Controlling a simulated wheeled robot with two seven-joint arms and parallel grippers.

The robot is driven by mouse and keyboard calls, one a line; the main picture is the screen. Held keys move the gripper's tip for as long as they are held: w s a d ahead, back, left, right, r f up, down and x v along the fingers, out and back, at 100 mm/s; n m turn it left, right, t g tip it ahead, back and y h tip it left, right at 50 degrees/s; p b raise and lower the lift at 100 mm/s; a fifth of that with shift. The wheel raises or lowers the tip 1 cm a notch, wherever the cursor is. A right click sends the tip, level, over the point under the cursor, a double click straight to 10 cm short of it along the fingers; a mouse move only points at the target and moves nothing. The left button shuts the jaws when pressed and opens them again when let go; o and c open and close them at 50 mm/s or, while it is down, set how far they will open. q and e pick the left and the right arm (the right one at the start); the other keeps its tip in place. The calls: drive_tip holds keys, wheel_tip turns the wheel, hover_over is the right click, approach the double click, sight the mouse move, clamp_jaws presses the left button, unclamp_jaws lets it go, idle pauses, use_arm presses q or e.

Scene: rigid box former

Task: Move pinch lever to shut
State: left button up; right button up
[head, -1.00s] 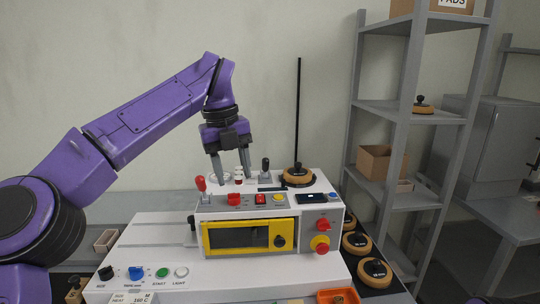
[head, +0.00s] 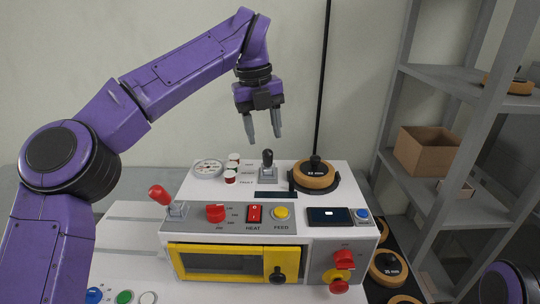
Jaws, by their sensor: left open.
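Two levers show on the white machine (head: 341,187) in the head view. A black-knobbed lever (head: 267,158) stands nearly upright in a grey plate on the machine's top. A red-handled lever (head: 160,194) leans left at the front left. The small labels are too blurred to tell me which is the pinch lever. My left gripper (head: 264,138) is open and empty, fingers pointing down. It appears just above the black knob in the picture, apart from it. My right gripper is out of view; only a purple part of my right arm shows at the lower right.
A round gauge (head: 208,169) and small red-and-white jars (head: 231,177) sit left of the black lever. A wooden-rimmed disc (head: 315,178) and a tall black rod (head: 322,80) stand to its right. A grey shelf (head: 450,74) rises at the right.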

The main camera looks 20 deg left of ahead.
sight(268, 167)
use_arm(q)
drive_tip(key=f, duration=0.4)
drive_tip(key=w+f, duration=0.1)
drive_tip(key=f, duration=0.2)
drive_tip(key=shift+d, duration=0.3)
drive_tip(key=shift+s+d+f, duration=0.1)
drive_tip(key=shift+s+f, duration=0.1)
drive_tip(key=shift+f, duration=0.05)
clamp_jaws()
